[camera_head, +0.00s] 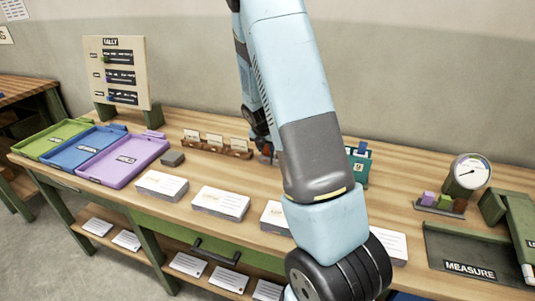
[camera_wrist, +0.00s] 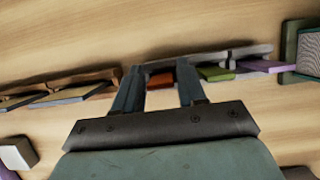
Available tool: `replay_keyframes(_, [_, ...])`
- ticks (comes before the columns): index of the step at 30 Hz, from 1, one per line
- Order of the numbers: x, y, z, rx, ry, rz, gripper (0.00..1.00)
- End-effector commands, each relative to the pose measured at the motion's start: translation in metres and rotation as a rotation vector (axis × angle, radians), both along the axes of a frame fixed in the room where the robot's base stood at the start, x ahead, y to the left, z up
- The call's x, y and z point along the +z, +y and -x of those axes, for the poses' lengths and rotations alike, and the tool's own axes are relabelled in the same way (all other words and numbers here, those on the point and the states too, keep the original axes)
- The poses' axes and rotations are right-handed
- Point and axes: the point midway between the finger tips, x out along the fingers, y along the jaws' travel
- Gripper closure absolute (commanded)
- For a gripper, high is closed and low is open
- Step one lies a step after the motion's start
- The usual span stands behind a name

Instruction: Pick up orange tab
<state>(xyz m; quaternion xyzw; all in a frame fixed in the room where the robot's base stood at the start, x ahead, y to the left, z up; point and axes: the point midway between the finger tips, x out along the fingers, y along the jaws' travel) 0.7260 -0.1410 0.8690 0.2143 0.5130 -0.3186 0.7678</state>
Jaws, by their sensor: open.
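The orange tab (camera_wrist: 160,80) shows in the wrist view as a small orange-red block in a grey holder (camera_wrist: 215,55). My gripper (camera_wrist: 157,76) is open, with one finger on each side of the tab. I cannot tell whether either finger touches it. A green tab (camera_wrist: 215,74) and a purple tab (camera_wrist: 262,66) lie to the right in the same row. In the head view, my arm hides most of this spot, and the orange tab cannot be made out clearly.
A wooden card rack (camera_head: 216,148) stands left of my arm. Purple (camera_head: 123,183), blue (camera_head: 62,172) and green (camera_head: 40,146) trays lie at the left. Card stacks (camera_head: 221,203) line the table front. A teal box (camera_head: 359,165), a gauge (camera_head: 471,172) and a MEASURE board (camera_head: 485,250) are at right.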

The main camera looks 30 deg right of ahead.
Motion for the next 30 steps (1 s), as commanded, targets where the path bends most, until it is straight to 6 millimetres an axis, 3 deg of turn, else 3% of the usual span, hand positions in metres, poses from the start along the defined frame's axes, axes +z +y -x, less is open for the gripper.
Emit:
replay_keyframes(14, [0.0,0.0,0.0,-0.001,0.0,0.0,1.0])
replay_keyframes(23, [0.003,-0.001,0.0,-0.001,0.0,0.0,1.0])
replay_keyframes(30, [0.028,-0.002,0.0,-0.003,-0.002,0.001,1.0])
